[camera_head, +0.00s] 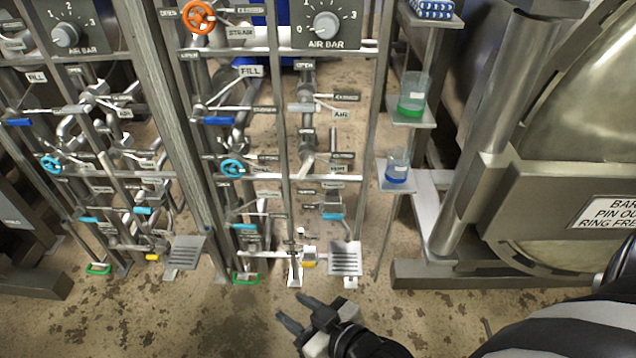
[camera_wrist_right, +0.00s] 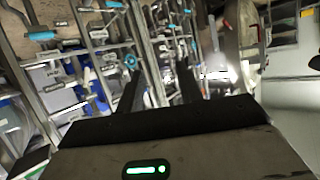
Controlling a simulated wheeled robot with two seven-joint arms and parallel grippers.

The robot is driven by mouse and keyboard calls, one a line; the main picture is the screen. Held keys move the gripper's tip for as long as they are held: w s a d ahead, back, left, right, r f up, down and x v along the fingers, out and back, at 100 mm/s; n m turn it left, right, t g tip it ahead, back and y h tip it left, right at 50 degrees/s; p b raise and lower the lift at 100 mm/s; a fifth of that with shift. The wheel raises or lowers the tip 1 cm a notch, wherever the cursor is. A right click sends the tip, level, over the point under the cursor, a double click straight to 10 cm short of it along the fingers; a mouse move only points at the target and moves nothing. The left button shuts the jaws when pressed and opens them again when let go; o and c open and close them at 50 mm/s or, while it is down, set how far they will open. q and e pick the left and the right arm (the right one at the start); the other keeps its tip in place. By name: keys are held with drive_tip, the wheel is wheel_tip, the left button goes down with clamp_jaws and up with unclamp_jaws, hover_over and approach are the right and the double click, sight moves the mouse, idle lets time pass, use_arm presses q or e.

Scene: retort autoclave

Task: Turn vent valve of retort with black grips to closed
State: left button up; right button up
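The valve panel (camera_head: 284,200) stands ahead, with pipes, levers and small labels. A label that seems to read VENT (camera_head: 341,168) is on its right part, with pipework beside it. A lever with a light-blue grip (camera_head: 333,216) is lower down. I cannot tell which handle is the vent valve's or its position, and I make out no black grips. My right gripper (camera_head: 293,308) is in front of the panel's foot, fingers apart and empty, touching nothing visible. Its fingers also show apart in the right wrist view (camera_wrist_right: 160,85). My left gripper is out of view.
A second similar panel (camera_head: 95,150) stands at left. An orange wheel (camera_head: 199,17) and a light-blue wheel (camera_head: 232,168) project from the right-hand panel. Shelves hold beakers with green (camera_head: 411,105) and blue (camera_head: 397,173) liquid. The large metal retort (camera_head: 560,180) bounds the right.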

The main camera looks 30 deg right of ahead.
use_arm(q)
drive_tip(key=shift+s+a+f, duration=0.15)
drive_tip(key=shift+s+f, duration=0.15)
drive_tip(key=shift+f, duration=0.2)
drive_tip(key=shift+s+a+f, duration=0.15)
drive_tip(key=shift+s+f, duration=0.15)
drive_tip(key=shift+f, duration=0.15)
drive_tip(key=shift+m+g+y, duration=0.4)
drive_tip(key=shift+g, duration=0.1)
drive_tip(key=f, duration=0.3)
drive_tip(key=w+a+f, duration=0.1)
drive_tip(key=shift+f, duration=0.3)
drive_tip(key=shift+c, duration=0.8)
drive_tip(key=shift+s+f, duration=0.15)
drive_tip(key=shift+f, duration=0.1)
use_arm(e)
drive_tip(key=s+d+f+g, duration=0.1)
drive_tip(key=s+d+f+g+h, duration=0.1)
drive_tip(key=s+f, duration=0.1)
drive_tip(key=shift+s+d+g+h, duration=0.1)
drive_tip(key=shift+s+g+h, duration=0.15)
drive_tip(key=shift+g+h, duration=0.05)
